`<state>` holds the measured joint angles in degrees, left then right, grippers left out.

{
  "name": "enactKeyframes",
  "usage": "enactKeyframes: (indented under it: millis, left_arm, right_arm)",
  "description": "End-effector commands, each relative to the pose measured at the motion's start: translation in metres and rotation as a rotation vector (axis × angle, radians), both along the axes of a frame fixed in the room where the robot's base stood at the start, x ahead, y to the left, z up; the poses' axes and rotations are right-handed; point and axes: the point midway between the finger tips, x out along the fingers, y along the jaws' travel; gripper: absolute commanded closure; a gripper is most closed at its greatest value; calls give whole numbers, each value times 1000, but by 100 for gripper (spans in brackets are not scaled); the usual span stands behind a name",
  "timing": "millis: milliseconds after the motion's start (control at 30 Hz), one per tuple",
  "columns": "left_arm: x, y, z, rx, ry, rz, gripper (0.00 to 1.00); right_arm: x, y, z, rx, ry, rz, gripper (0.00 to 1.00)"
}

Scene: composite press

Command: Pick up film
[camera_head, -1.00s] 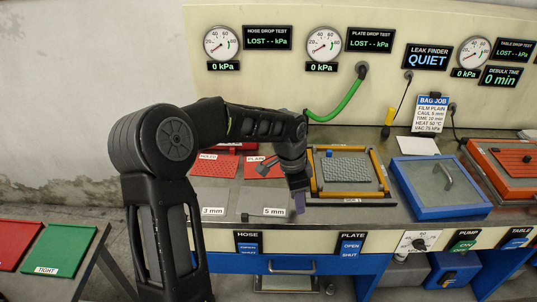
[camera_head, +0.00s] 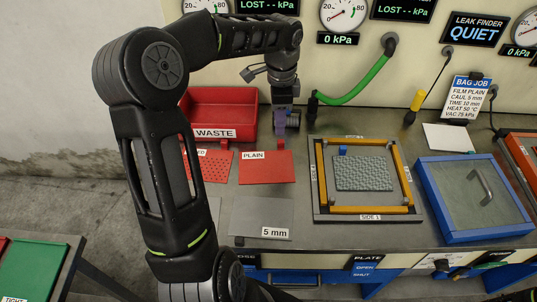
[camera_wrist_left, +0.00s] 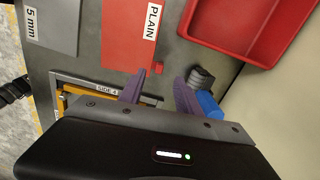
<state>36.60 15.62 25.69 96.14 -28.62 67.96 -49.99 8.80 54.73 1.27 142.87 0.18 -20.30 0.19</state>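The plain film (camera_head: 268,168) is a red sheet lying flat on the bench with a PLAIN label and a small red tab at its far right corner. In the left wrist view the plain film (camera_wrist_left: 128,40) lies beyond the fingers, with the tab close to them. A red film with holes (camera_head: 213,166) lies left of it, partly behind my arm. My left gripper (camera_head: 282,133) points down near the tab, behind the film's right end. Its purple fingers (camera_wrist_left: 159,92) are apart with nothing between them. My right gripper is not in view.
A red WASTE tray (camera_head: 222,125) stands behind the films. A grey 5 mm plate (camera_head: 263,215) lies in front. The framed tool base (camera_head: 369,215) is to the right, then a blue-framed lid (camera_head: 468,218). A dark and blue fitting (camera_wrist_left: 203,82) is beside one finger.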

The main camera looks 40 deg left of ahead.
Motion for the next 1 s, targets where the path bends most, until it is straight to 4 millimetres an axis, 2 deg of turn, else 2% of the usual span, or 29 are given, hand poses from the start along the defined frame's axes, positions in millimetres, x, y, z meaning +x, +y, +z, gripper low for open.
enactKeyframes:
  millis: [167,467,767,867,1000]
  left_arm:
    - [0,0,-1,-1,1,0,60]
    - [0,-1,-26,-1,1,0,60]
    - [0,-1,-28,-1,1,0,60]
    - [1,-1,-35,-3,2,1,60]
    - [3,-3,-54,-4,4,-1,60]
  right_arm:
    - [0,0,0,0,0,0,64]
    - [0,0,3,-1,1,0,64]
    - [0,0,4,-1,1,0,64]
    - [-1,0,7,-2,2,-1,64]
    - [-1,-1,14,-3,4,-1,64]
